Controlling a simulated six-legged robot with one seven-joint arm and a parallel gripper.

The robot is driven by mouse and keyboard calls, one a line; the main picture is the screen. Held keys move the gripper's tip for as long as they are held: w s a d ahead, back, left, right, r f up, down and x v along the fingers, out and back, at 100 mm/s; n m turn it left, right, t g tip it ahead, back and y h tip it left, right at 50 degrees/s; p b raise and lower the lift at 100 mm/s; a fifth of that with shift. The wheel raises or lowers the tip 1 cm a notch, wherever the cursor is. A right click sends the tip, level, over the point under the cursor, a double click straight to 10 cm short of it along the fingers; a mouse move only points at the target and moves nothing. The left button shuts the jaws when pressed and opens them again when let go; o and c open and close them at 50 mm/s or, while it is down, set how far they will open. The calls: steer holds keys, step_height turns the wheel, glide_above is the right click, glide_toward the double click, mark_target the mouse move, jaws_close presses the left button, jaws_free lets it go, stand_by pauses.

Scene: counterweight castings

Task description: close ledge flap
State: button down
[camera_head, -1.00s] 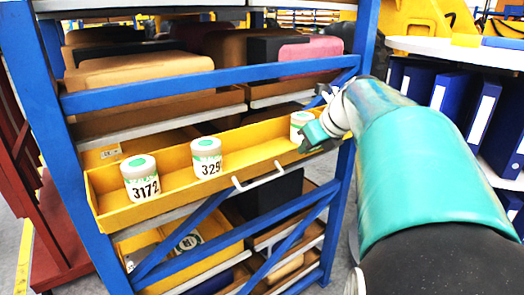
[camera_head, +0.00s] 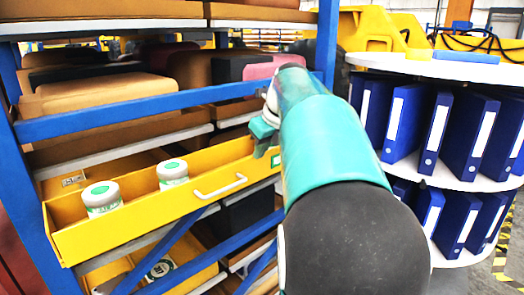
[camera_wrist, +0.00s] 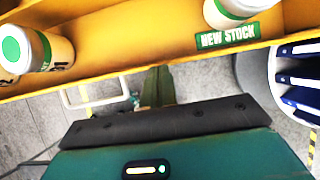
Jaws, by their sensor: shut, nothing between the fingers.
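The ledge flap (camera_head: 130,218) is the long yellow front panel of a yellow tray, with a pale bar handle (camera_head: 220,187). It looks tilted outward, but its exact angle is unclear. My gripper (camera_head: 264,138) is shut and empty at the tray's right end. In the wrist view its green fingers (camera_wrist: 157,84) meet the flap's outer edge, between the handle (camera_wrist: 92,95) and a "NEW STOCK" label (camera_wrist: 227,36). I cannot tell whether they touch.
The tray sits in a blue rack, with a blue crossbar (camera_head: 130,113) above it and brown castings (camera_head: 110,95) behind. A round white shelf unit (camera_head: 430,67) with blue binders (camera_head: 405,122) stands close on the right. Grey floor shows below the flap in the wrist view.

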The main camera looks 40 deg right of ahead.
stand_by(0.3)
steer(key=v, duration=1.3)
steer(key=shift+r, duration=0.35)
steer(key=shift+s, duration=0.15)
steer(key=s+a+f+n, duration=0.1)
steer(key=a+f+n, duration=0.5)
steer(key=a+n, duration=0.35)
steer(key=s+a+f+n, duration=0.2)
steer(key=a+f+n, duration=0.5)
steer(key=a+n, duration=0.25)
steer(key=s+a+f+n, duration=0.4)
steer(key=a+f+n, duration=0.1)
steer(key=f+n, duration=0.2)
steer(key=s+a+f+n, duration=0.4)
steer(key=f+n, duration=0.3)
steer(key=n, duration=0.2)
steer(key=shift+s+a+f+n, duration=0.2)
steer(key=shift+a+f+n, duration=0.15)
steer(key=shift+a, duration=0.5)
